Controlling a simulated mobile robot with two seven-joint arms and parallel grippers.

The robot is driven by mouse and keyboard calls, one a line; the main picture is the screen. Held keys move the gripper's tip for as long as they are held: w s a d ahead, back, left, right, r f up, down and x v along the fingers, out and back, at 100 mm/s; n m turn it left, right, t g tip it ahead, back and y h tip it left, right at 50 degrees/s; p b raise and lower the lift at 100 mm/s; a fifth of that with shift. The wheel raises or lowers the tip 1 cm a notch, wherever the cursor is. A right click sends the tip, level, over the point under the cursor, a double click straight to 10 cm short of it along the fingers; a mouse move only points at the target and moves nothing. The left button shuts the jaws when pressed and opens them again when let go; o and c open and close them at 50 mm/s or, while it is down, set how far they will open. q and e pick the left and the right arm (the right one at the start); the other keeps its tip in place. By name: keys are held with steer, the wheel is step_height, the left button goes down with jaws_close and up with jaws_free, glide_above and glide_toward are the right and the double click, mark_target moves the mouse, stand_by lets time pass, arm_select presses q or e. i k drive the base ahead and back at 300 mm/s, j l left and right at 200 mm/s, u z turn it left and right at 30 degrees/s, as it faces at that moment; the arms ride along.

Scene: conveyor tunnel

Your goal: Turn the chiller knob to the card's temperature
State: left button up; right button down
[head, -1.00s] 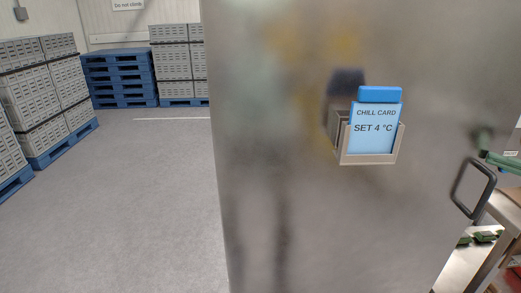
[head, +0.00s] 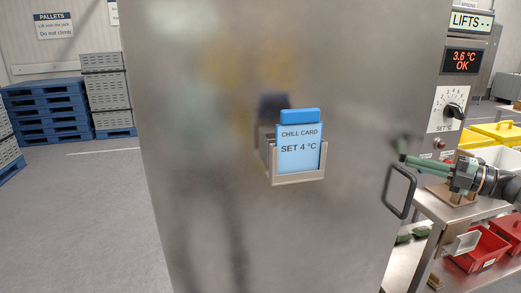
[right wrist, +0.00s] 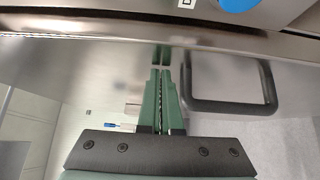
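The blue chill card (head: 299,148) stands in a holder on the steel door and reads "SET 4 °C". The chiller knob (head: 454,110) is a black knob on a white dial plate (head: 438,120) at the right. Above it a display (head: 463,60) reads "3.6 °C OK" in red. My right gripper (head: 404,160) has green fingers and is near the door handle, below and left of the knob. In the right wrist view its fingers (right wrist: 161,75) are together with nothing between them. My left gripper is not in view.
A dark door handle (head: 399,192) juts out close to my right gripper; it also shows in the right wrist view (right wrist: 265,85). A steel bench (head: 450,208) with red bins (head: 482,248) below stands at the right. Blue pallets (head: 45,112) stand far left. The floor at left is clear.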

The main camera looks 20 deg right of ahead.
mark_target(452, 110)
steer(key=k+l, duration=0.1)
steer(key=l, duration=0.2)
steer(key=k+l, duration=0.55)
steer(key=l, duration=0.15)
steer(key=j+z, duration=0.05)
